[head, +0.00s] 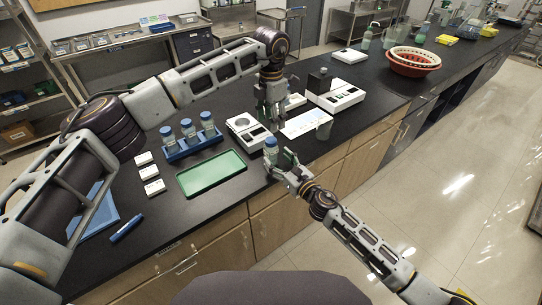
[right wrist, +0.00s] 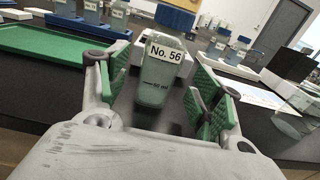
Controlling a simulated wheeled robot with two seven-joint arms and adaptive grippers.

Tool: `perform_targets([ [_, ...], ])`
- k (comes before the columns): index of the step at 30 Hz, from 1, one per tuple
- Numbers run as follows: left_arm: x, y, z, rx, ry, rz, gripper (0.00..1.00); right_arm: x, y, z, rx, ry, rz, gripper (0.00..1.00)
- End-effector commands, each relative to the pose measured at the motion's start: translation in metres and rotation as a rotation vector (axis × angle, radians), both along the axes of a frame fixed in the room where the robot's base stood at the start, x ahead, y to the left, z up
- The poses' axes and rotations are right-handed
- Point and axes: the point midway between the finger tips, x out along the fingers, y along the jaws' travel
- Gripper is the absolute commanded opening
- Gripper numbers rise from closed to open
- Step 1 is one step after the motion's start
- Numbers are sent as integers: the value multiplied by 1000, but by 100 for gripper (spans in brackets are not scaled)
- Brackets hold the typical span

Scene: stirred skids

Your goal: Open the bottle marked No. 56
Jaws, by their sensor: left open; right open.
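The bottle marked No. 56 (right wrist: 163,70) stands upright between the fingers of my right gripper (right wrist: 150,88) in the right wrist view, with space beside it. The gripper is open. In the head view the bottle (head: 270,153) is near the counter's front edge, with its blue cap (head: 270,142) on top; the right gripper (head: 280,161) comes from the front. The lower bottle is partly hidden there. My left gripper (head: 271,124) points down, open and empty, just above the cap in the picture. Its exact height over the cap cannot be told.
A blue rack (head: 193,149) with three capped bottles and a green tray (head: 212,174) are to the left. A white balance (head: 248,132), a beaker (head: 323,130), a printed sheet (head: 303,123) and a white instrument (head: 336,96) stand close behind and right. The counter's front edge is near.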

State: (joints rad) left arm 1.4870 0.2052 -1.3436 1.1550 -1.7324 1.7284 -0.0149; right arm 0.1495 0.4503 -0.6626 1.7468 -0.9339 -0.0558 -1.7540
Motion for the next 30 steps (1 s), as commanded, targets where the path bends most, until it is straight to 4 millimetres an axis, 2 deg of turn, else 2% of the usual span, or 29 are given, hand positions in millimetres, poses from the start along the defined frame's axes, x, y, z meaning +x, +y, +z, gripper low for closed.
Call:
perform_targets([
  [12,0,0,0,0,0,0,53,29,21,1,0,-1,0,66],
  [27,0,0,0,0,0,0,53,35,25,0,-1,-1,1,66],
  [30,0,0,0,0,0,0,53,35,25,0,-1,-1,1,53],
])
